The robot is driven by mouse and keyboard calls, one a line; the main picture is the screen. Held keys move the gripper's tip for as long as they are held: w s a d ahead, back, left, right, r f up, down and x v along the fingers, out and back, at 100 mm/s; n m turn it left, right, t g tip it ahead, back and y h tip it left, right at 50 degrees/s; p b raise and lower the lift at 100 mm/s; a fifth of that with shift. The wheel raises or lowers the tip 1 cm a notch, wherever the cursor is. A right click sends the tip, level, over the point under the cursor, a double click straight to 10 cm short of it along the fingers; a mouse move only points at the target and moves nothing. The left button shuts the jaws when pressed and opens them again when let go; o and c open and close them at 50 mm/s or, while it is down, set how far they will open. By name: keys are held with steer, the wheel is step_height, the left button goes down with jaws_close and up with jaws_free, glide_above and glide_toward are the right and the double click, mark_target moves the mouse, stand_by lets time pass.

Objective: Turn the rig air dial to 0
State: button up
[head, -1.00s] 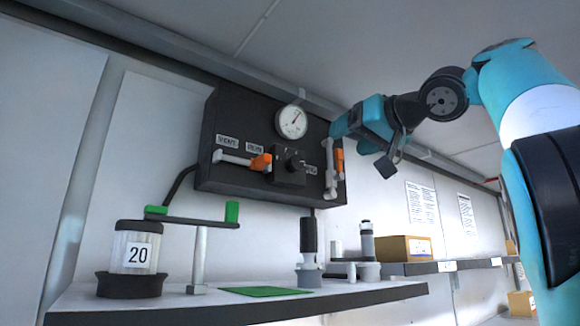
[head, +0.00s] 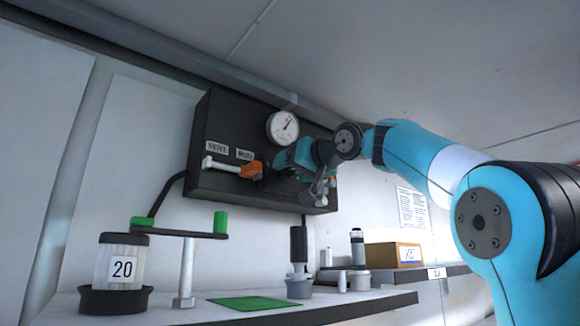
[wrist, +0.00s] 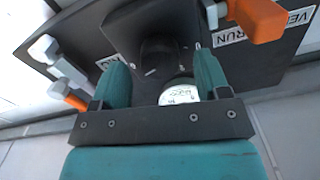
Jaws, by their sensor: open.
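The dark control panel (head: 215,125) hangs on the wall, with a round white gauge (head: 283,127) at its top. In the wrist view the black dial (wrist: 158,52) sits on its dark block, between my two teal fingers. My gripper (head: 273,164) is open and close in front of the panel; it also shows in the wrist view (wrist: 162,72). Whether a finger touches the dial cannot be told. In the head view my gripper hides the dial, so its setting cannot be read. Part of the gauge (wrist: 180,95) shows beyond my gripper's base.
A lever with an orange end (head: 251,169) is left of the dial; it also shows in the wrist view (wrist: 255,18). Another orange-ended lever (wrist: 68,95) is on the other side. Below is a shelf (head: 330,308) with a jar marked 20 (head: 122,265) and a green mat (head: 258,302).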

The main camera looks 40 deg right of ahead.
steer(key=shift+w, duration=1.15)
steer(key=shift+d, duration=0.1)
steer(key=c, duration=0.9)
